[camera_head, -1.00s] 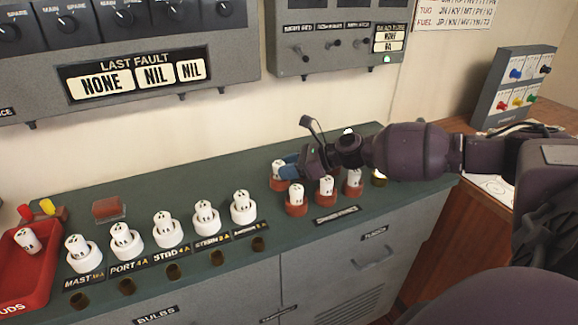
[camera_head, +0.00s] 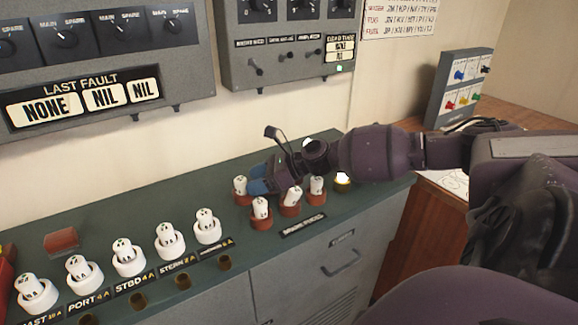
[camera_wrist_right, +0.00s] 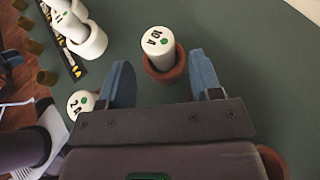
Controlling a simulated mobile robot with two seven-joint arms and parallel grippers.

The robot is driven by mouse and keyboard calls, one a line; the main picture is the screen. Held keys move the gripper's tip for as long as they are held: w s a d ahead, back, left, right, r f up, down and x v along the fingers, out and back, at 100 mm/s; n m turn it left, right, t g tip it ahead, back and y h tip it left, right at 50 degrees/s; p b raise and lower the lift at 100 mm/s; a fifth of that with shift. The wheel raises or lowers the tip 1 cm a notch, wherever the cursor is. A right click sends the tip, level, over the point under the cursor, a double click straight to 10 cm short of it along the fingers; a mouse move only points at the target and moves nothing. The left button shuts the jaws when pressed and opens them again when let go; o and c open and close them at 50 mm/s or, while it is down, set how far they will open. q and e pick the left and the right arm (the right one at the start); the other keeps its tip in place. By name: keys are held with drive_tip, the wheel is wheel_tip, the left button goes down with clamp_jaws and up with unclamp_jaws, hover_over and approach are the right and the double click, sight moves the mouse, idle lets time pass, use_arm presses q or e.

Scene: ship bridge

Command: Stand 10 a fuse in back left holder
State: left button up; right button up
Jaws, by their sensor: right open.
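A white fuse (camera_head: 240,185) stands in the back left red-brown holder (camera_head: 243,198). In the right wrist view the same fuse (camera_wrist_right: 158,42), whose label seems to read 10 A, sits in its round holder (camera_wrist_right: 165,72), leaning slightly. My right gripper (camera_head: 259,179) is open with blue fingers just right of this fuse. In the wrist view the open fingers (camera_wrist_right: 164,80) are spread on either side of the holder's near edge, apart from the fuse. A fuse marked 2 (camera_wrist_right: 82,103) shows beside the left finger. My left gripper is not in view.
More fuses stand in red-brown holders in front, such as the front left one (camera_head: 261,208), close to my right gripper. A row of white holders with fuses (camera_head: 128,260) lines the counter at left. A grey panel (camera_head: 290,45) hangs above.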

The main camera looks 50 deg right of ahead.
drive_tip(key=p+v, duration=0.2)
drive_tip(key=v, duration=0.8)
drive_tip(key=shift+r, duration=0.25)
drive_tip(key=shift+d, duration=0.15)
drive_tip(key=shift+s+d, duration=0.1)
